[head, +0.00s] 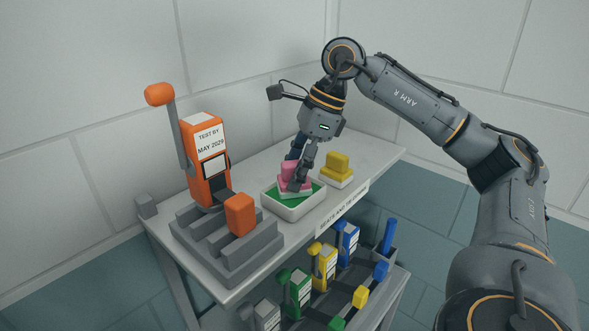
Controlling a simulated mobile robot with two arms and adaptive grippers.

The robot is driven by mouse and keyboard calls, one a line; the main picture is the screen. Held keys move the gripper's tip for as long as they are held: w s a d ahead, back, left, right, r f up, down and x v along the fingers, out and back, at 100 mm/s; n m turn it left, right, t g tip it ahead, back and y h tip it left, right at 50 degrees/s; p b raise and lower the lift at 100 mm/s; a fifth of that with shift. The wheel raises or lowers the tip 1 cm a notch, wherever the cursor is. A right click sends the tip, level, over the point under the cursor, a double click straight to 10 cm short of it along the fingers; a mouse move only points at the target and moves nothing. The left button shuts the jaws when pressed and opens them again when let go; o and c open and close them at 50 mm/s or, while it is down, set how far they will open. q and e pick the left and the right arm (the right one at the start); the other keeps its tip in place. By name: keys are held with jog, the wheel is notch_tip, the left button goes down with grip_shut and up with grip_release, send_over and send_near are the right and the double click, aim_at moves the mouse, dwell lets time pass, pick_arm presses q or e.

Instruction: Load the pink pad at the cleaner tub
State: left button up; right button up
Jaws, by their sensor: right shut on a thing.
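The pink pad (287,182) is in the cleaner tub (293,211), a white tray with a green inside, on the bench top. My right gripper (297,178) reaches down from above and is shut on the pink pad. The pad's lower part sits within the tub's rim. I cannot tell how firmly its underside touches the green. The gripper's fingers hide part of the pad. My left gripper is not in view.
A yellow pad (338,164) stands on the bench right of the tub. An orange tester (205,160) with a raised lever stands in a grey stepped base (225,241) at left. Coloured tools fill a lower shelf. Walls close the back.

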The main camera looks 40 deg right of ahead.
aim_at(283, 164)
jog(key=shift+r+p, duration=2.85)
jog(key=shift+r, duration=0.6)
